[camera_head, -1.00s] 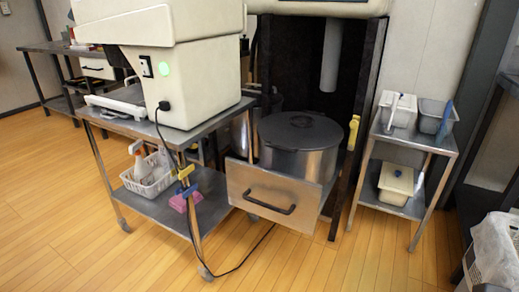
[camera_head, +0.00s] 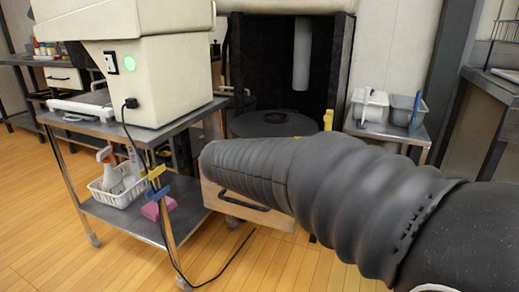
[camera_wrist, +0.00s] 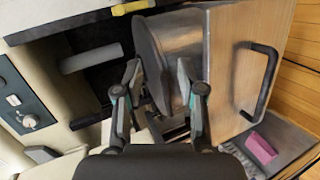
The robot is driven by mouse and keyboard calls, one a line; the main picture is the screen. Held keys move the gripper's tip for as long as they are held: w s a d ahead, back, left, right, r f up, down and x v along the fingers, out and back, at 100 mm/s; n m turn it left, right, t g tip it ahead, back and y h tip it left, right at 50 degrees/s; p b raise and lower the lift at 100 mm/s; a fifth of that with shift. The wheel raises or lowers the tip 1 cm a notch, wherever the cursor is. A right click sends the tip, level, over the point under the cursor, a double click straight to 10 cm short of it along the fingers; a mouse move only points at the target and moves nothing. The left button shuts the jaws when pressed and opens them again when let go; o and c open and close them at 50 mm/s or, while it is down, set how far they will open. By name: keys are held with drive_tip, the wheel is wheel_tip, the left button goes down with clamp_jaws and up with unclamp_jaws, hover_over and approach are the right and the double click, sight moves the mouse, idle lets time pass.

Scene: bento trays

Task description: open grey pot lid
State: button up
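The grey pot lid (camera_head: 272,123) is a dark disc lying on the pot inside the dark cabinet recess. It also shows, turned sideways, in the wrist view (camera_wrist: 150,52). The steel pot (camera_wrist: 183,38) shows beside it there; in the head view my arm hides the pot's body. My gripper (camera_wrist: 158,78) has its two fingers spread apart, one on each side of the lid's lower part in the picture. I cannot tell whether either finger touches it. Nothing is visibly held. My gripper itself is not visible in the head view.
The pot stands behind a pulled-out drawer front (camera_head: 222,204) with a black handle (camera_wrist: 258,82). A steel cart (camera_head: 110,128) carrying a cream machine (camera_head: 150,75) stands at left. A steel rack (camera_head: 400,132) with tubs stands at right.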

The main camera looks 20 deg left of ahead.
drive_tip(key=a+f+n+t+y, duration=0.1)
drive_tip(key=a+n+t+y, duration=0.15)
drive_tip(key=a, duration=0.95)
drive_tip(key=x, duration=1.3)
drive_tip(key=shift+d+f, duration=0.1)
drive_tip(key=shift+d, duration=0.25)
clamp_jaws()
